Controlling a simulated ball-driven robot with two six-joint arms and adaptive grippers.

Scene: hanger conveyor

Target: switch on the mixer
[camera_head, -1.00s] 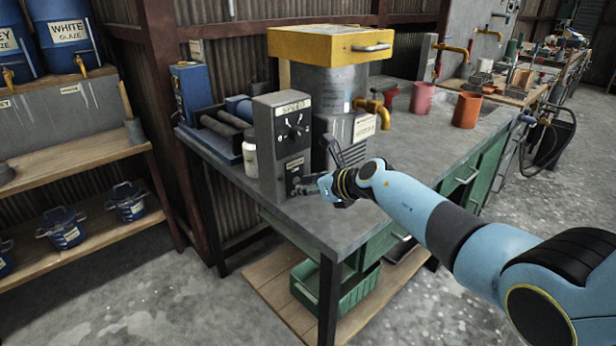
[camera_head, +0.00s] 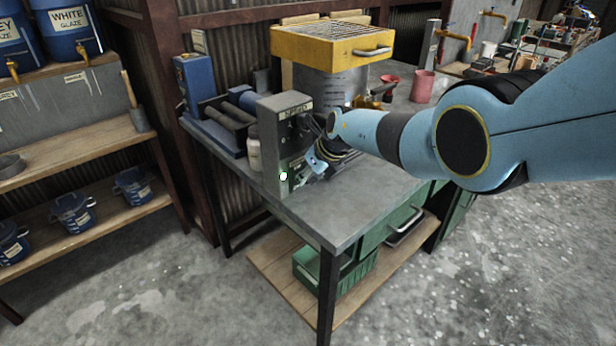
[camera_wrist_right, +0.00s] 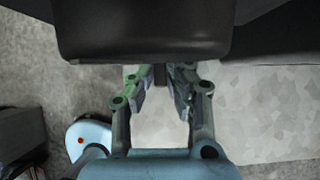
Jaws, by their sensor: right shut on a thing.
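The grey control box (camera_head: 272,150) labelled SPEED stands on the bench, in front of a metal tank (camera_head: 345,90) with a yellow grid top (camera_head: 333,42). My right gripper (camera_head: 308,127) is at the upper part of this face, by the speed knob. In the right wrist view my right gripper (camera_wrist_right: 160,92) is closed around a small dark part, apparently the knob (camera_wrist_right: 160,75), under a dark body. The fingers and wrist mostly hide the knob in the head view. My left gripper is not in view.
The front of the grey bench (camera_head: 335,215) is clear. A red cup (camera_head: 422,87) stands farther back. A shelf with blue buckets (camera_head: 75,213) is at the left.

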